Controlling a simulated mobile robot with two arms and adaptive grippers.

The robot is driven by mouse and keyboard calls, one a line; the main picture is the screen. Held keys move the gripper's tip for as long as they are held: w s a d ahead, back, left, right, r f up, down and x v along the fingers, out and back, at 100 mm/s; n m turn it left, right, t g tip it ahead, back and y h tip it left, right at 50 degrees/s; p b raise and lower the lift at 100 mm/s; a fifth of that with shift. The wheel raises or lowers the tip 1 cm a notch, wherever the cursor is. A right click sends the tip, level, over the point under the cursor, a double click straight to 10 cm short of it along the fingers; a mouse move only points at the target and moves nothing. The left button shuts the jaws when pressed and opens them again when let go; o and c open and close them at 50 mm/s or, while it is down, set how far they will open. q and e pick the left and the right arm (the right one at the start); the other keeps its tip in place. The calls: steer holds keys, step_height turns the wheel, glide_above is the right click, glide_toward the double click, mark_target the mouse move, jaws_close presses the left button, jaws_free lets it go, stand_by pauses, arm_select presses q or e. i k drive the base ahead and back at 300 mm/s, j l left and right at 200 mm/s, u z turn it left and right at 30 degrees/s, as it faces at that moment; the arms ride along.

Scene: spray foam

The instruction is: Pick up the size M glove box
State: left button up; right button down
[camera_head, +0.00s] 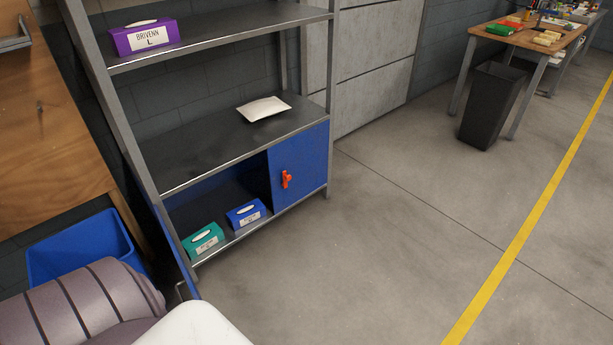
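A purple glove box (144,37) labelled "BRIVENN L" sits on the upper shelf. A teal glove box (203,241) and a blue glove box (247,214) sit side by side, a little apart, at the front of the low compartment of the shelving unit. Their labels are too small to read, so I cannot tell which is size M. Neither of my grippers is in view.
The shelving unit has a bare middle shelf (190,150) with a white packet (264,108). A blue door (299,167) with a red handle closes the low compartment's right part. A blue bin (80,247) stands left, a black bin (490,105) right. The floor in front is clear.

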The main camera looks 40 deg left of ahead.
mark_target(243, 216)
steer(key=i+l+u, duration=0.15)
steer(key=i, duration=0.35)
steer(key=i+l+u, duration=0.15)
steer(key=i, duration=0.4)
